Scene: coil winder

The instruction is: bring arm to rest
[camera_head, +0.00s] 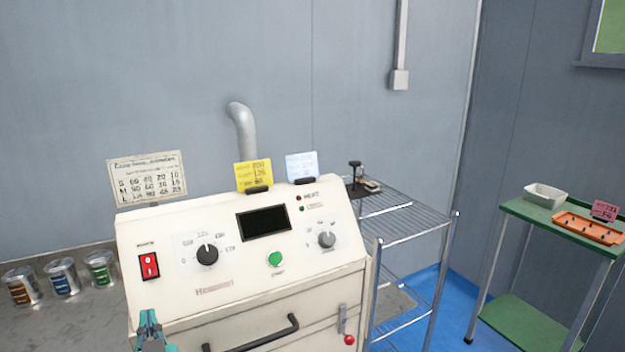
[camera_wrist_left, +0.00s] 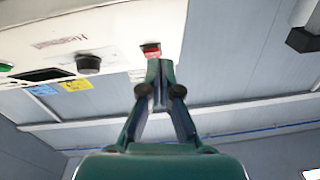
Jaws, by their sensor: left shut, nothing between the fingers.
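My left gripper (camera_head: 150,330) shows at the bottom of the head view, in front of the lower left part of the white coil winder (camera_head: 220,290). Its green fingers are together and empty. In the left wrist view the fingers (camera_wrist_left: 160,75) meet at their tips, just below the red power switch (camera_wrist_left: 151,50) in the picture. I cannot tell whether they touch the machine. The switch also shows in the head view, above the gripper. My right gripper is in neither view.
The machine has two knobs, a dark display (camera_head: 264,222), a green button (camera_head: 275,259) and a black handle (camera_head: 255,335). Several tins (camera_head: 62,277) stand on the grey counter at left. A wire rack (camera_head: 400,215) and a green cart (camera_head: 560,235) with a white bin (camera_head: 546,196) and orange tray (camera_head: 588,229) stand at right.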

